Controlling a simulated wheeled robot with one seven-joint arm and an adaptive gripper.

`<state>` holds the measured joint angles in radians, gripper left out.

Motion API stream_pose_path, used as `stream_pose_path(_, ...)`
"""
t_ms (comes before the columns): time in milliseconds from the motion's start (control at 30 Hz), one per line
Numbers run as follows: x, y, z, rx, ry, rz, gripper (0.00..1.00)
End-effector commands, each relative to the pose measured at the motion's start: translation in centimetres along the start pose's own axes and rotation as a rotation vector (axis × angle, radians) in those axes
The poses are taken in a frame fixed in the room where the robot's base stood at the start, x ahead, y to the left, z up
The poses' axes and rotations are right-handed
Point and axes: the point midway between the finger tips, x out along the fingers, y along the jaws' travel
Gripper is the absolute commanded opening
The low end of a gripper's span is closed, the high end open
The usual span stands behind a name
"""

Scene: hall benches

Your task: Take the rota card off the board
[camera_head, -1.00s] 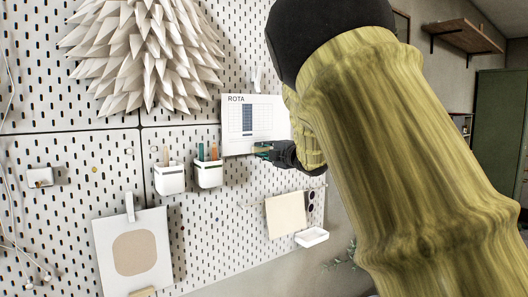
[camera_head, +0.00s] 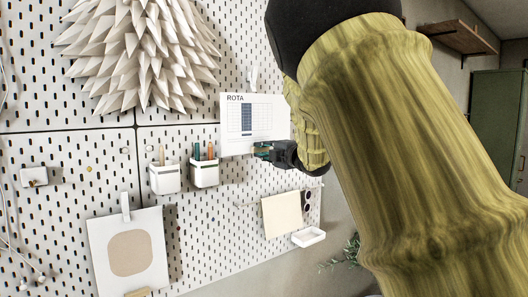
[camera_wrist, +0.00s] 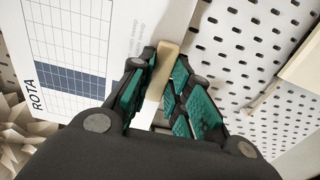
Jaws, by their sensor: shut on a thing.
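The rota card (camera_head: 254,123) is a white sheet with a blue-barred grid and the word ROTA, held upright in front of the pegboard. Its right edge is partly behind my arm. In the wrist view the card (camera_wrist: 75,50) lies left of the fingers. My gripper (camera_head: 264,150) is at the card's lower edge. In the wrist view my gripper (camera_wrist: 163,72) has its green-padded fingers shut on a pale wooden tab (camera_wrist: 164,66) at that edge. A white clip (camera_head: 252,78) is on the board above the card. Whether it touches the card is unclear.
The pegboard (camera_head: 75,150) bears two white cups (camera_head: 204,174) with pencils, close left of the card. A cream sheet (camera_head: 282,214) and a small white tray (camera_head: 309,237) are below. A paper-spike decoration (camera_head: 140,50) is upper left. A wall shelf (camera_head: 462,38) is right.

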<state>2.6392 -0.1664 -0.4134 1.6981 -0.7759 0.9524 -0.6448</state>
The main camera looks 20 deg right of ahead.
Motion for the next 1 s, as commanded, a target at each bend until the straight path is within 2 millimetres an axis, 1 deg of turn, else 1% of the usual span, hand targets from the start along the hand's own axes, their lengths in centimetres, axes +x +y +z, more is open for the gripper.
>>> stream_pose_path(267,-0.4,0.0,0.0,0.0,0.0,0.0,0.0)
stream_pose_path(1000,-4.8,-0.1,0.0,0.0,-0.001,0.0,0.0)
